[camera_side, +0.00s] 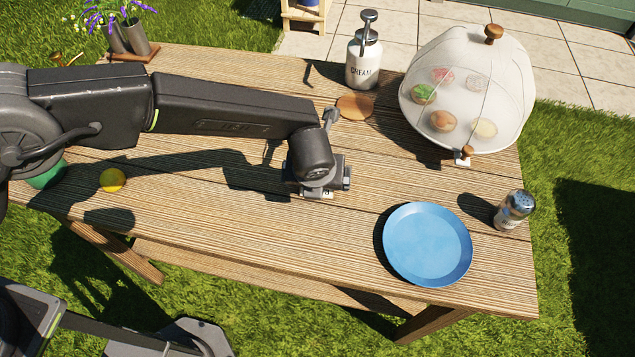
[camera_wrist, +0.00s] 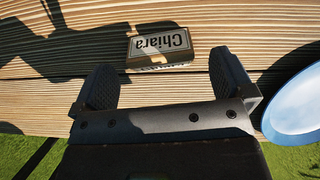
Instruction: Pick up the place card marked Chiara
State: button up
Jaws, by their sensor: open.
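The place card marked Chiara (camera_wrist: 160,45) lies on the wooden table just beyond my fingertips in the wrist view. Its lettering reads upside down there, and it has a white label with a dark border on a small brown block. My gripper (camera_wrist: 165,82) is open and empty, its two dark fingers spread wider than the card, with the card in line with the gap between them. In the side view my gripper (camera_side: 318,187) is low over the middle of the table. A small white bit at its underside may be the card; the rest is hidden.
A blue plate (camera_side: 427,244) and a shaker (camera_side: 514,210) stand to the right. A mesh food cover (camera_side: 470,85), a small white card (camera_side: 463,160), a cream dispenser (camera_side: 363,60) and a wooden disc (camera_side: 354,107) are behind. A yellow ball (camera_side: 112,180) lies left. Front-middle boards are clear.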

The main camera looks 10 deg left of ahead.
jog(key=shift+x, duration=1.45)
jog(key=shift+c, duration=0.3)
jog(key=c, duration=0.9)
jog(key=shift+o, duration=0.2)
jog(key=shift+r, duration=0.15)
